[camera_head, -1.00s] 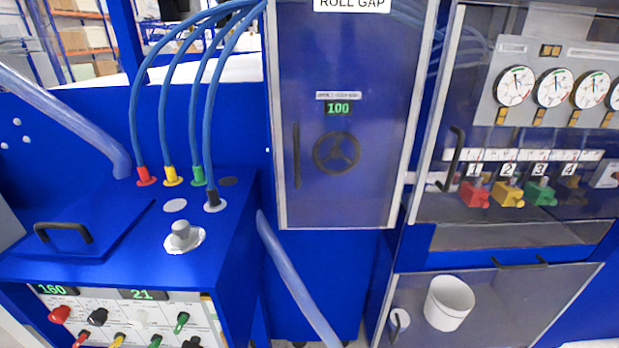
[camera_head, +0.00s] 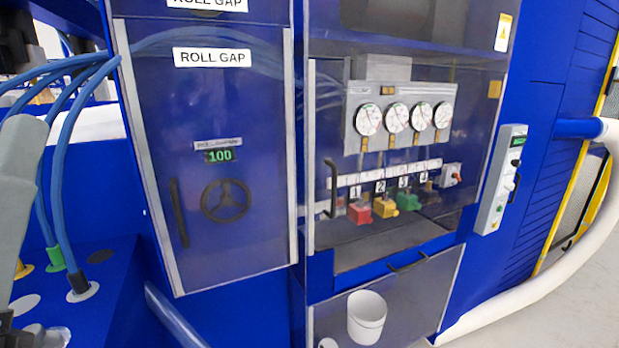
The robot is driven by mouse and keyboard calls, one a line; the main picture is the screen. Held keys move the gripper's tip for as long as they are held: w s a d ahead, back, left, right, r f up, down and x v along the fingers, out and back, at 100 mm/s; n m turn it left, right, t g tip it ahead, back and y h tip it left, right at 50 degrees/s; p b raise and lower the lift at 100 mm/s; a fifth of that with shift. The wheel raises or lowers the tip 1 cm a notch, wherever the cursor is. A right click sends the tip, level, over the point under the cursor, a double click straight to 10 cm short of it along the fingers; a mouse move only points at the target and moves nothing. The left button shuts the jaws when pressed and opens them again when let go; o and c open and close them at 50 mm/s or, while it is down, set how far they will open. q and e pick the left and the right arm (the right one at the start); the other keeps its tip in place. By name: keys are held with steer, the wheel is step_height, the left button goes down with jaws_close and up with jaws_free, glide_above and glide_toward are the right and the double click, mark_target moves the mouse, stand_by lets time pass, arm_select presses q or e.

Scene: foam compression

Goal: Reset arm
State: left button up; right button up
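A grey arm link (camera_head: 20,175), most likely part of my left arm, rises along the left edge of the head view. My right arm and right gripper do not show. The task names no object. The blue machine has a ROLL GAP door (camera_head: 210,160) with a display reading 100 and a dark handwheel (camera_head: 226,201). The door looks shut.
Right of the door, a clear-fronted cabinet holds several gauges (camera_head: 368,119) and coloured valves, including a red valve (camera_head: 359,211). A white bucket (camera_head: 366,316) shows below. A control box (camera_head: 499,180) hangs at right. Blue hoses (camera_head: 70,150) arch at left.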

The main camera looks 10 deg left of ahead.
arm_select(q)
step_height(320, 180, up, 36)
steer(key=w+d+m+g+h+p, duration=0.1)
steer(key=m+h+p, duration=0.3)
steer(key=p, duration=3.4)
steer(key=shift+w+d+r+h, duration=0.2)
steer(key=shift+w+d+h, duration=0.4)
steer(key=shift+d+h, duration=0.2)
